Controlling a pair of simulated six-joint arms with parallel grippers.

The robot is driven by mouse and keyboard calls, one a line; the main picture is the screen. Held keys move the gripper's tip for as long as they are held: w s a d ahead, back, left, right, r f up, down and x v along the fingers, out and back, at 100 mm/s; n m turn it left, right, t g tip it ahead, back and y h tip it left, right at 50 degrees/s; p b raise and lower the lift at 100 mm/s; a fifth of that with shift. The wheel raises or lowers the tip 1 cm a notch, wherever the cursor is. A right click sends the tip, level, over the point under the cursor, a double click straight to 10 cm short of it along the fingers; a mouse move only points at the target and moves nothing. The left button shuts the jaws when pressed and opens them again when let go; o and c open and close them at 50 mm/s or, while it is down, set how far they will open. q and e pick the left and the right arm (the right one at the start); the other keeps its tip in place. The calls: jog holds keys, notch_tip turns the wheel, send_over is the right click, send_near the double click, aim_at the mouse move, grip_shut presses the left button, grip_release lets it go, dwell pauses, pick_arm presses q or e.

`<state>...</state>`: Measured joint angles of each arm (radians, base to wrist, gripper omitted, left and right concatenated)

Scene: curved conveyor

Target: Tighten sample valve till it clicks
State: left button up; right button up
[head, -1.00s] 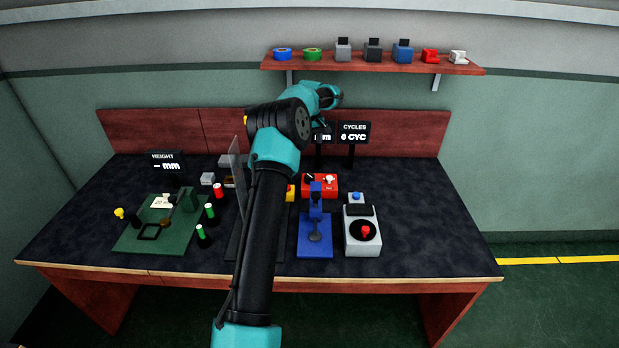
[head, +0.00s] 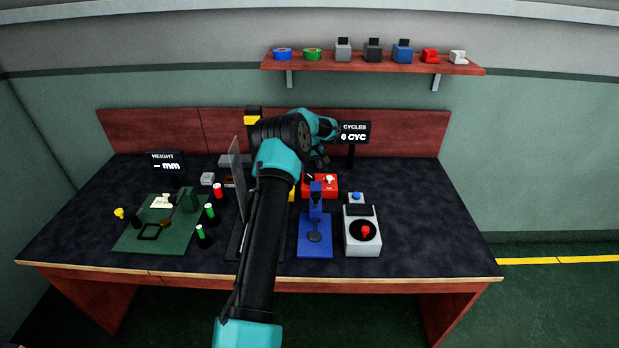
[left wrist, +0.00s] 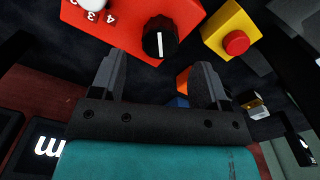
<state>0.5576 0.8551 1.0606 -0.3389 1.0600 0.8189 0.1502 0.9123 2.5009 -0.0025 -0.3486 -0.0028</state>
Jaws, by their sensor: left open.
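No part is plainly marked as the sample valve. A red box (head: 326,191) stands on the bench, with a black knob (left wrist: 159,38) bearing a white line and a white numbered dial (left wrist: 92,4) on its face. In the head view the box is right beside my left arm, partly hidden by it. My left gripper (left wrist: 159,64) is open and empty, its fingertips toward the black knob and apart from it. In the head view my left gripper (head: 318,161) hangs above and behind the red box. My right gripper is not seen.
A yellow box with a red button (left wrist: 236,42) sits beside the red box. A blue stand (head: 315,247) and a grey unit with a red knob (head: 365,231) stand in front. The CYCLES display (head: 354,132) is close behind. The bench's right side is clear.

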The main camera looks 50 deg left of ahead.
aim_at(310, 176)
pick_arm(q)
notch_tip(310, 176, down, 6)
jog(key=shift+r, duration=0.15)
jog(key=shift+c, duration=0.2)
jog(key=c, duration=0.9)
